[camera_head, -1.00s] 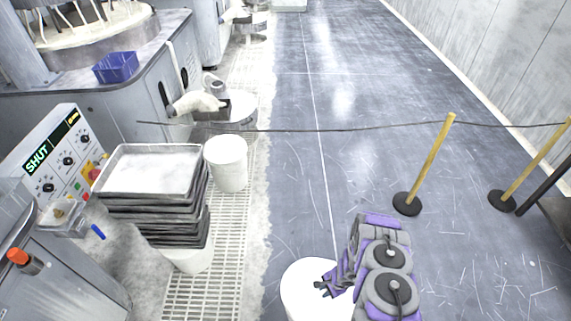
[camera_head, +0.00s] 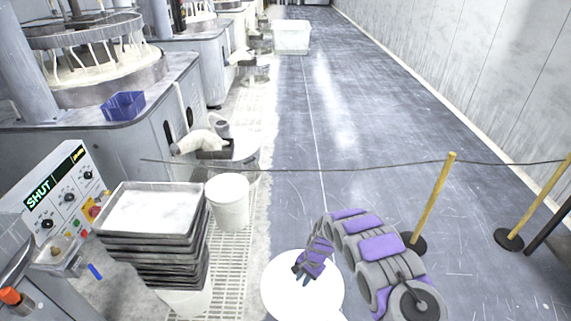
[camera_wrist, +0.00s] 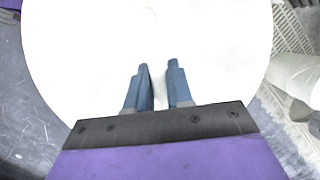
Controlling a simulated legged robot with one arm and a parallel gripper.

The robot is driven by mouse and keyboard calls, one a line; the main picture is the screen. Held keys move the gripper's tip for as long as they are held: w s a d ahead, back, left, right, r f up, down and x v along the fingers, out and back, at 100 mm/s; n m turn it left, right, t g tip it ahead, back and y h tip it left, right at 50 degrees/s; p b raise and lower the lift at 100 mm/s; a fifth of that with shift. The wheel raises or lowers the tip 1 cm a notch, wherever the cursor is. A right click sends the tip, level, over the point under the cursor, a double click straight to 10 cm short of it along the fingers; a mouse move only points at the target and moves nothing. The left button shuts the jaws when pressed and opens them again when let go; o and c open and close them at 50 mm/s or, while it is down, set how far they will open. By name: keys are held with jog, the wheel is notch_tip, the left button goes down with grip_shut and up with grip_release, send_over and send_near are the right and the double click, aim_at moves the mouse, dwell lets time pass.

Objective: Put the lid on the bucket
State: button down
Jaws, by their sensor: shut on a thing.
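A white round lid (camera_head: 284,300) is in the lower middle of the head view and fills most of the wrist view (camera_wrist: 75,50). My gripper (camera_head: 302,274) is over the lid's middle. Its two blue fingers (camera_wrist: 158,85) are shut on a white part at the lid's centre, mostly hidden between them. A white bucket (camera_head: 230,207) stands upright on the floor grating, left of and beyond the lid, apart from it. The lid hides what is under it.
A stack of grey trays (camera_head: 150,245) rests on a white container (camera_head: 188,302) left of the bucket. A rope (camera_head: 330,164) on yellow posts (camera_head: 433,200) crosses behind the bucket. Machines line the left. The grey floor (camera_head: 290,130) is open in the middle.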

notch_tip(320, 180, up, 9)
jog(key=a+n, duration=0.2)
jog(key=s+d+r+n, duration=0.2)
jog(key=d+r, duration=0.1)
jog(key=r, duration=0.4)
jog(key=s+d+r+n+g+h, duration=0.1)
jog(key=d+r+n, duration=0.1)
jog(key=r, duration=0.6)
jog(key=s+d+r+n, duration=0.1)
jog(key=d+r, duration=0.3)
jog(key=r, duration=0.4)
jog(key=shift+s+d+n+g, duration=0.15)
jog(key=shift+s+n+g, duration=0.2)
jog(key=shift+s, duration=0.5)
